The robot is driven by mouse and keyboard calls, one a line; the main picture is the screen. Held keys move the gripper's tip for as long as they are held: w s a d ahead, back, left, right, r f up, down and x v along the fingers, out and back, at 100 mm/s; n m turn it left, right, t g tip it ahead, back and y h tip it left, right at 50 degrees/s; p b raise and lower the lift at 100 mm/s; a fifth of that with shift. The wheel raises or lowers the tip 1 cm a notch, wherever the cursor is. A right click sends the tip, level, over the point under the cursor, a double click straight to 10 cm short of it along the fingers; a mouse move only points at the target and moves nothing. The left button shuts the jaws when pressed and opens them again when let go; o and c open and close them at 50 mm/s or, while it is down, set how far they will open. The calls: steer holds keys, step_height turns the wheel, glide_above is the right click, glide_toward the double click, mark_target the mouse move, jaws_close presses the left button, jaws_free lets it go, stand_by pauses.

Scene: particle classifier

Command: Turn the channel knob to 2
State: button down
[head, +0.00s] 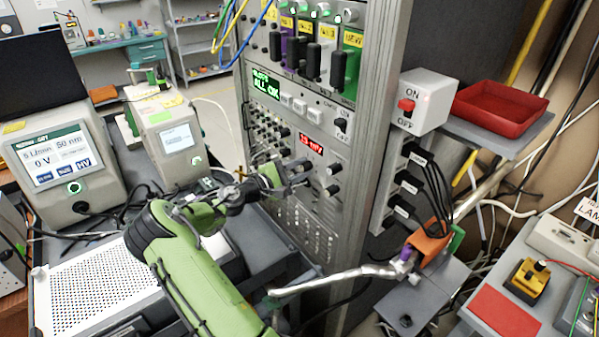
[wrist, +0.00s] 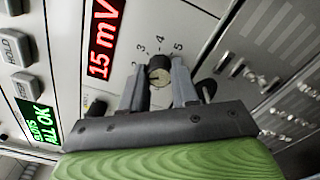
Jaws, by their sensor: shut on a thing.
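The channel knob (wrist: 160,68) is a small dark round knob with a pale face, set in a light grey panel. In the wrist view the numbers 2, 3, 4 and 5 show around it. My gripper (wrist: 160,80) has one grey finger on each side of the knob and is shut on it. I cannot tell for sure which number its pointer faces. In the head view my gripper (head: 298,172) is at the rack panel below the red display, and it largely hides the knob.
The red display (wrist: 103,38) reads 15 mV, and a green display (head: 267,84) reads ALL OK. Other dark knobs (head: 334,168) sit close by on the panel. Cables (head: 223,32) hang above. A white ON/OFF switch box (head: 424,100) and red tray (head: 500,108) are at right.

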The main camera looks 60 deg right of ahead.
stand_by(0.3)
steer(key=c, duration=0.8)
jaws_free()
steer(key=shift+c, duration=0.2)
steer(key=shift+a, duration=0.1)
steer(key=v, duration=1.5)
steer(key=shift+w+a, duration=0.2)
steer(key=shift+a, duration=0.1)
